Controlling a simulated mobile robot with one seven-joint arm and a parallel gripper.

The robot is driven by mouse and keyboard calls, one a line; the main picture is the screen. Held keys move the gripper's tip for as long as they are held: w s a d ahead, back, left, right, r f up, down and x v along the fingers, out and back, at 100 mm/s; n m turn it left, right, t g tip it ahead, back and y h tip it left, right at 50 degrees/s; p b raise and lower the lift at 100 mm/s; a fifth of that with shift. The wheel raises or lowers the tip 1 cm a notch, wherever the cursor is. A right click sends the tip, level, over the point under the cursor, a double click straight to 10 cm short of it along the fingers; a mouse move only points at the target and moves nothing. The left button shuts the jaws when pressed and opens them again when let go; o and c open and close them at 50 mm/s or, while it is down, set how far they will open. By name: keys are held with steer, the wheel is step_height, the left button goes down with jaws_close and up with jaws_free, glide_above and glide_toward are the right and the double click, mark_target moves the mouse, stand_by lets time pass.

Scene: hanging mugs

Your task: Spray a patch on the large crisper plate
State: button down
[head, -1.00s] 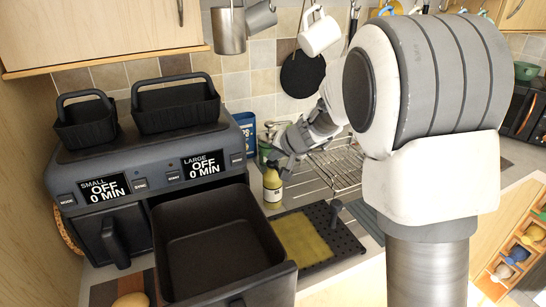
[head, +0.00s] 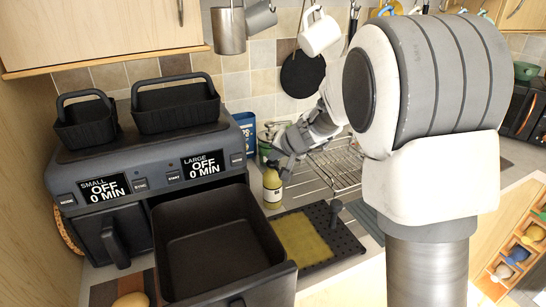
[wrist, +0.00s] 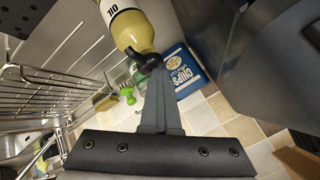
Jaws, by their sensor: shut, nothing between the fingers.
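A yellow-green oil bottle (head: 272,188) with a white label and a dark top stands upright on the counter, right of the air fryer. It also shows in the wrist view (wrist: 130,25), labelled OIL. My gripper (head: 285,170) is at its top; in the wrist view the closed fingers (wrist: 157,75) lie against or just beside the dark spray head, and I cannot tell whether they touch it. The fingers hold nothing. A black perforated plate (head: 343,243) lies flat in front of the bottle, with a yellow patch (head: 302,238) over its left part.
The air fryer (head: 150,160) stands left, with its large drawer (head: 215,240) pulled out beside the plate. A wire rack (head: 335,168) is right of the bottle. A blue chips package (wrist: 186,74) stands behind it. Mugs, including a white mug (head: 319,35), hang above.

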mark_target(274, 163)
steer(key=shift+s+f, duration=0.15)
steer(key=shift+f, duration=0.45)
steer(key=shift+s+f+b, duration=0.15)
steer(key=shift+f+b, duration=0.3)
steer(key=shift+b, duration=0.4)
steer(key=shift+w+r+p, duration=0.15)
steer(key=shift+r+p, duration=0.9)
steer(key=shift+r, duration=0.6)
steer(key=shift+w+r+p, duration=0.15)
steer(key=shift+r+p, duration=0.9)
steer(key=shift+r, duration=0.6)
steer(key=shift+r, duration=0.1)
